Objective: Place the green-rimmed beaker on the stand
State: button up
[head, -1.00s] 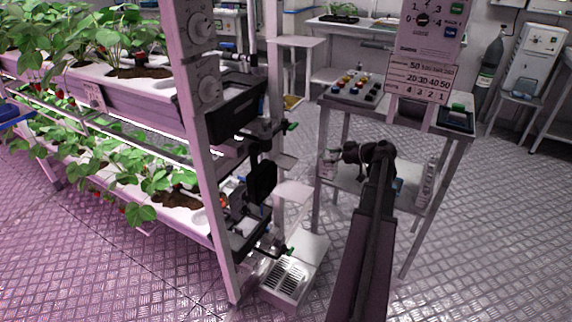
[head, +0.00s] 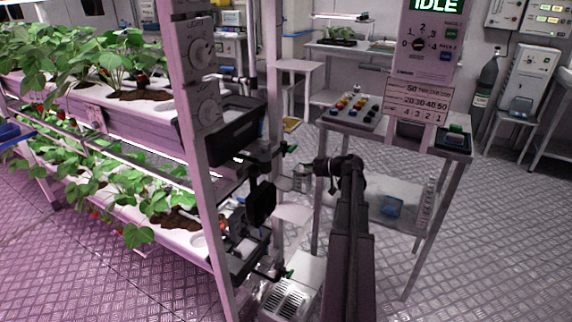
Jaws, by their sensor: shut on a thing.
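My gripper (head: 308,172) reaches left from the end of my dark arm, toward the rack's right side. It is shut on a small, pale, see-through vessel (head: 299,182), seemingly the beaker. The colour of its rim is too small to make out. A small white platform (head: 294,214), possibly the stand, juts from the rack's end just below the vessel. The vessel is held upright or nearly so and looks higher than this platform; I cannot tell the gap in depth.
A metal table (head: 401,215) with an IDLE panel (head: 430,35) stands to the right. A white vented box (head: 286,302) is on the floor below.

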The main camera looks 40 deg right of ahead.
aim_at(297, 166)
jog(key=shift+w+a, duration=0.35)
jog(key=shift+w, duration=0.5)
jog(key=shift+w+a, duration=0.35)
jog(key=shift+w, duration=0.45)
jog(key=shift+w+a, duration=0.3)
jog(key=shift+w, duration=0.4)
jog(key=shift+w+a, duration=0.3)
jog(key=shift+w, duration=0.45)
jog(key=shift+w+a, duration=0.3)
jog(key=shift+w, duration=0.4)
jog(key=shift+s+f, duration=0.1)
jog(key=shift+f+b, duration=0.2)
jog(key=shift+b, duration=0.1)
jog(key=o, duration=0.9)
jog(key=shift+c, duration=0.2)
jog(key=shift+r, duration=0.2)
